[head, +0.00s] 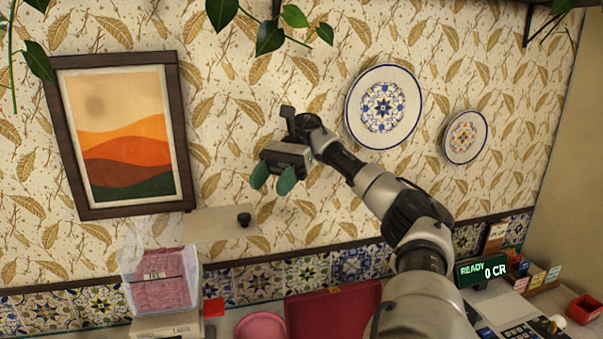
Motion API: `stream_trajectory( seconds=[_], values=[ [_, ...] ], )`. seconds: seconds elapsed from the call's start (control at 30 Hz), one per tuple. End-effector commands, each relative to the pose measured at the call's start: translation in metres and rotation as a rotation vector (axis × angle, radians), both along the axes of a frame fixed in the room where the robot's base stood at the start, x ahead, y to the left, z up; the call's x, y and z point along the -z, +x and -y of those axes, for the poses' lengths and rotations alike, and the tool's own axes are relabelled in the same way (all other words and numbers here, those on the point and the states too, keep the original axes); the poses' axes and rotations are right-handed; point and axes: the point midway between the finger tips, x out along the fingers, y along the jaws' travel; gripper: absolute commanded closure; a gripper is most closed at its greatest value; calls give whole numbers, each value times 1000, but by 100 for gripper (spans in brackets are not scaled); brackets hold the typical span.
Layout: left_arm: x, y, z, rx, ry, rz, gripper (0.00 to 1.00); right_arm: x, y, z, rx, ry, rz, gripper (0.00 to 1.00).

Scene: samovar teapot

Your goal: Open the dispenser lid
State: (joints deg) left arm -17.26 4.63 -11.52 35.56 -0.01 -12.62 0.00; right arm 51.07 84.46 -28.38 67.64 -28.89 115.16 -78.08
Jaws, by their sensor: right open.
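The dispenser (160,282) stands at the lower left, a clear-walled box with pink contents. A flat pale panel (212,222) with a black knob (244,219) shows above and to the right of the box; it looks like the lid, tilted up from it. I cannot see where the panel joins the box. My right gripper (273,178) has green fingertips that stand apart with nothing between them. It is above and to the right of the knob, clear of it. My left gripper is out of view.
A red tray or lid (333,309) and a pink round dish (262,326) lie on the counter right of the dispenser. A green display (483,270) reads "READY 0 CR". A framed picture (125,135) and plates (384,107) hang on the wall.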

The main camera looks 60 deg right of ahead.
Motion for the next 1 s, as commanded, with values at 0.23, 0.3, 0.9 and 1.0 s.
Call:
stream_trajectory(
  seconds=[0.23,0.3,0.9,1.0],
  values=[
    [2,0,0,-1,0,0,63,-26,-42,7,3,-5,-4,47],
    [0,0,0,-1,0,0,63,-31,-49,8,2,-4,-6,47],
    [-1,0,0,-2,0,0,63,-39,-63,10,-1,0,0,47],
    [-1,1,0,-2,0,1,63,-39,-63,10,0,0,0,47]
  ],
)
